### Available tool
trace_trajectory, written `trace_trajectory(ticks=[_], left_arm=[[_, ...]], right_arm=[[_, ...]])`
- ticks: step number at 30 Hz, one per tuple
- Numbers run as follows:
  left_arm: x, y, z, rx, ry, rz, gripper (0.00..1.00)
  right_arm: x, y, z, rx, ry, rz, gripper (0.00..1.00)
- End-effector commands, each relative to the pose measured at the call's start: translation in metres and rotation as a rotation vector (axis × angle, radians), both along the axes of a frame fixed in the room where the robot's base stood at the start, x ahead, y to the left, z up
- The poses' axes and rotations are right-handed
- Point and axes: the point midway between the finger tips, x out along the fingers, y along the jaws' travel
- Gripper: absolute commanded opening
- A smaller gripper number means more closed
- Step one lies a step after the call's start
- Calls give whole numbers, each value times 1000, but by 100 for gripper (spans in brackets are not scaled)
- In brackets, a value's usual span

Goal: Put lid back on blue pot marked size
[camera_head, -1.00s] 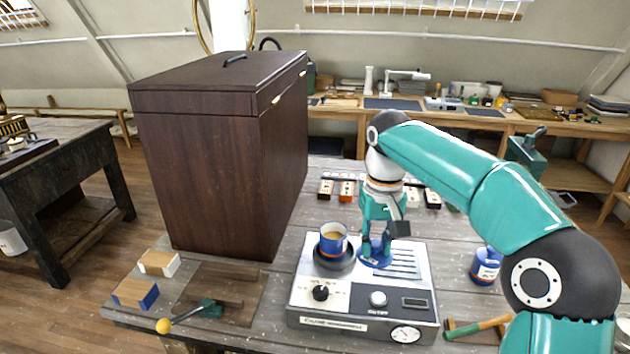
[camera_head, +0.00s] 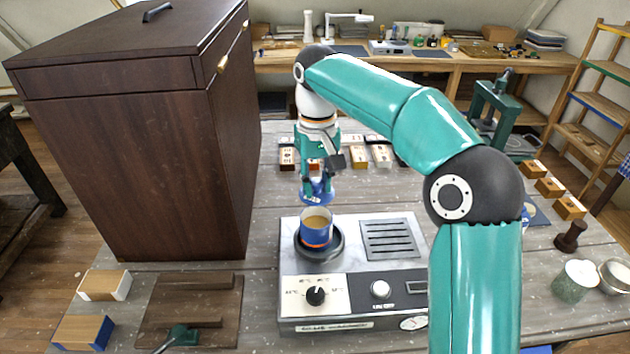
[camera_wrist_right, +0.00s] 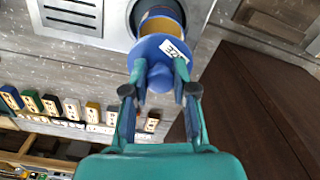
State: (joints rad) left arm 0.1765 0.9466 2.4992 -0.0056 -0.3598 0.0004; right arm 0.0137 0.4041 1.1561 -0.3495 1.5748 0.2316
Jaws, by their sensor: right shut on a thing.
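The blue pot (camera_head: 316,236) stands open on the dark round plate of a heater, with tan contents showing inside. In the right wrist view the pot (camera_wrist_right: 162,14) is partly covered by the lid. The lid (camera_head: 316,198) is a blue disc with a knob; in the right wrist view the lid (camera_wrist_right: 150,48) carries a white label, partly readable as "SIZE". My right gripper (camera_head: 318,183) is shut on its knob, and the fingers (camera_wrist_right: 158,72) sit on either side of it. The lid appears just behind and above the pot's rim, not seated. My left gripper is out of view.
The heater (camera_head: 300,268) has knobs and a slotted vent. A tall dark wooden cabinet (camera_head: 140,160) stands close on the left. Several labelled blocks (camera_head: 381,156) lie behind the lid. A wooden board (camera_head: 190,310) and two blocks lie at the front left.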

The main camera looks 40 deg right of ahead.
Motion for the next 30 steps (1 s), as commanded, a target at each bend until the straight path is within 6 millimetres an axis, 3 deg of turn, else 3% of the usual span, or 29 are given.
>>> trace_trajectory(ticks=[9,18,30], left_arm=[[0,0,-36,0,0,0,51],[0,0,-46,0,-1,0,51],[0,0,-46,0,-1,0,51]], right_arm=[[1,2,-33,0,0,3,6],[2,2,-50,0,0,4,6],[2,2,-51,0,0,5,6]])
